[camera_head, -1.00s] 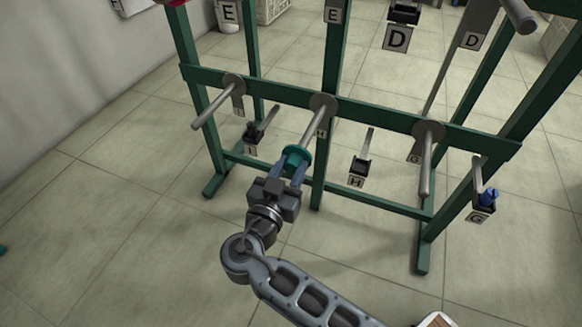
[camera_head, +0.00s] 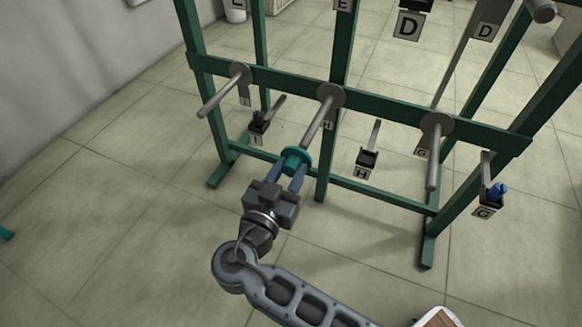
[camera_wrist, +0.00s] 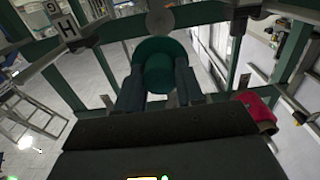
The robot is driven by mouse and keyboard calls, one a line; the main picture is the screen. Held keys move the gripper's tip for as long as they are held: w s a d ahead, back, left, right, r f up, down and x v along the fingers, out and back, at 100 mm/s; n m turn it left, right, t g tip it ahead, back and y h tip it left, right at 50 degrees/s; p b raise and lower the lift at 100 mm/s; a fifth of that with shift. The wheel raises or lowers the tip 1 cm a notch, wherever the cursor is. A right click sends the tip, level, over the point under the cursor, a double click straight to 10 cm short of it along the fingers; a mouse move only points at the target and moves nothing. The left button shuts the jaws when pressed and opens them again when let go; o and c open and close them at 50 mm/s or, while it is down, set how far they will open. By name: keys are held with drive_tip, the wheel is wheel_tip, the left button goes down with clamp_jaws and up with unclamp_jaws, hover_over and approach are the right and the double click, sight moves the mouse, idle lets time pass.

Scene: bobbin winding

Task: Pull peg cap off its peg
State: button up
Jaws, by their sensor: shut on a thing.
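The teal peg cap (camera_head: 294,161) has a round flange and is at the near end of the grey peg (camera_head: 318,122) marked H on the green rack. My gripper (camera_head: 290,178) is shut on the cap, with a blue finger on each side. I cannot tell whether the peg tip is still inside the cap or just clear of it. In the wrist view the cap (camera_wrist: 158,68) sits between my fingers, with the peg's round grey base plate (camera_wrist: 160,22) beyond it. The peg shaft is hidden there.
Bare pegs I (camera_head: 221,92) and G (camera_head: 433,160) stand to either side on the green crossbar (camera_head: 385,108). Small black holders labelled I (camera_head: 258,124), H (camera_head: 367,159) and G (camera_head: 490,198) hang lower; G holds a blue piece. The floor in front is clear.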

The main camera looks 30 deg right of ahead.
drive_tip(key=shift+v, duration=0.95)
